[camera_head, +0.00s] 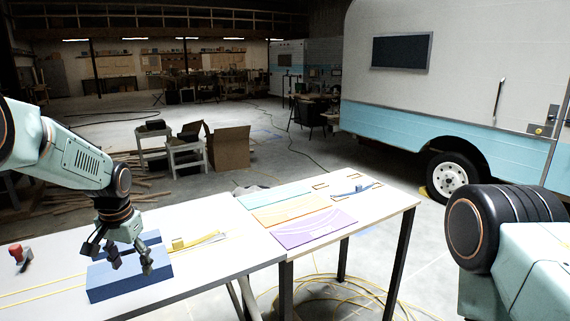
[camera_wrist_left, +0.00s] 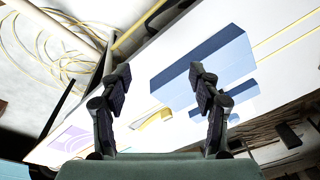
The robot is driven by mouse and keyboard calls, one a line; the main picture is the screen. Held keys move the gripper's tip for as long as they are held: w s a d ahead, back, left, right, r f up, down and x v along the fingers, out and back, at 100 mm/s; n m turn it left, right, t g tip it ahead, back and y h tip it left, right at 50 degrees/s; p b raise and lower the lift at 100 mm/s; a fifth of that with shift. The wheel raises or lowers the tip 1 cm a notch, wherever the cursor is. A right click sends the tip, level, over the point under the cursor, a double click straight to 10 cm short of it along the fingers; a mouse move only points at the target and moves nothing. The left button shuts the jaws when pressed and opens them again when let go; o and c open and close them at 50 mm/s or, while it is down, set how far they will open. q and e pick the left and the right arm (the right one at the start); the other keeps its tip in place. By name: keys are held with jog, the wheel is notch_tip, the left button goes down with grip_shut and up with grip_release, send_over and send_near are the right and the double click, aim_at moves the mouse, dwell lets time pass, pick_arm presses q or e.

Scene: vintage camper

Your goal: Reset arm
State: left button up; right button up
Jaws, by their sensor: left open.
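My left gripper (camera_head: 124,258) hangs over the blue block (camera_head: 130,280) on the white table, its fingers pointing down and spread apart. In the left wrist view the two dark fingers (camera_wrist_left: 160,98) stand apart with nothing between them, and the blue block (camera_wrist_left: 228,58) shows beyond them. In the head view the gripper hides part of the block, and I cannot tell whether it touches it. My right arm shows only as a dark-banded joint and pale green link at the right edge; its gripper is out of view.
The white table (camera_head: 215,218) holds teal, orange and purple (camera_head: 312,228) sheets, a small yellow item (camera_head: 178,244), yellow strips and a red-topped item (camera_head: 17,252) at the left. Yellow cable (camera_head: 345,296) lies on the floor. The camper (camera_head: 450,80) stands behind at the right.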

pick_arm(q)
jog(key=d+f+t+h+b, duration=0.1)
jog(key=d+f+t, duration=0.3)
jog(key=f, duration=0.6)
jog(key=s+d+f+n+g+b, duration=0.15)
jog(key=s+d+f+b, duration=0.3)
jog(key=s+f, duration=0.9)
jog(key=s+d+f+g+b, duration=0.1)
jog(key=s+f, duration=0.4)
jog(key=s, duration=0.9)
jog(key=s+d+f+g+b, duration=0.2)
jog(key=s+f+b, duration=0.4)
jog(key=s, duration=0.8)
jog(key=shift+s+f+g, duration=0.2)
jog(key=shift+s+g, duration=0.15)
jog(key=shift+g, duration=0.1)
jog(key=shift+c, duration=0.3)
